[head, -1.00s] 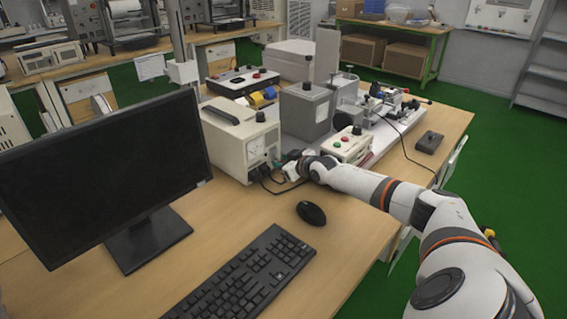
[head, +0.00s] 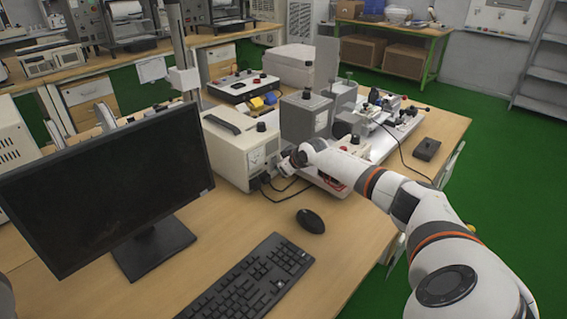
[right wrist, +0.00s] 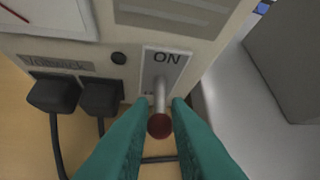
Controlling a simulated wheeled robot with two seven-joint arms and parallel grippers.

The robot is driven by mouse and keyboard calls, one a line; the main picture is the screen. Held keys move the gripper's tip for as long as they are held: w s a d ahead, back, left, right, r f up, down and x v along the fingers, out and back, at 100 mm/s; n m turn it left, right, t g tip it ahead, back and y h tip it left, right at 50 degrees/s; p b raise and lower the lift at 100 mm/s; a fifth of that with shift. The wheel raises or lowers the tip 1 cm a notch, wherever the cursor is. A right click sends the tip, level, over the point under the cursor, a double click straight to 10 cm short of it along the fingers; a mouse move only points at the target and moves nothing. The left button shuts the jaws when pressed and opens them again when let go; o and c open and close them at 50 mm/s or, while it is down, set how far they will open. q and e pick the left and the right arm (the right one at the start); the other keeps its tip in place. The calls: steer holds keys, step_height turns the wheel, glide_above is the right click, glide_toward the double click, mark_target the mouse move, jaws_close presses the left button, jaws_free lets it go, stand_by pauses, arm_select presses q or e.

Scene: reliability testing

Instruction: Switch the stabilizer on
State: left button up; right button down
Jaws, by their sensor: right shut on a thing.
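The stabilizer is a cream box (head: 232,148) with a dark top handle, standing on the desk right of the monitor. In the right wrist view its front panel (right wrist: 215,45) shows an "ON" label above a metal toggle lever (right wrist: 160,95) with a dark red tip (right wrist: 160,125). The lever points down in the picture, away from "ON"; the plate's lower marking is mostly hidden. My right gripper (right wrist: 158,108) is at the panel, its teal fingers closed around the lever. In the head view my right gripper (head: 286,163) is small at the stabilizer's front. My left gripper is out of view.
Two black plugs (right wrist: 75,97) with cables sit left of the switch. A grey box (head: 305,115) and bench apparatus stand right of the stabilizer. The mouse (head: 311,221), keyboard (head: 250,280) and monitor (head: 110,180) are in front. Bare desk lies around the mouse.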

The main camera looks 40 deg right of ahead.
steer(key=shift+w+r+g+p, duration=0.25)
steer(key=shift+r+g+p, duration=0.4)
steer(key=shift+g, duration=0.25)
steer(key=shift+w+a+r+g, duration=0.1)
steer(key=shift+w+g, duration=0.1)
steer(key=shift+g, duration=0.7)
arm_select(q)
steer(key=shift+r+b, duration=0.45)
steer(key=shift+b, duration=0.2)
arm_select(e)
steer(key=shift+w+r+g, duration=0.2)
steer(key=shift+g, duration=0.8)
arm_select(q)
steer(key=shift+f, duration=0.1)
arm_select(e)
steer(key=c, duration=1.4)
jaws_free()
steer(key=shift+o, duration=0.2)
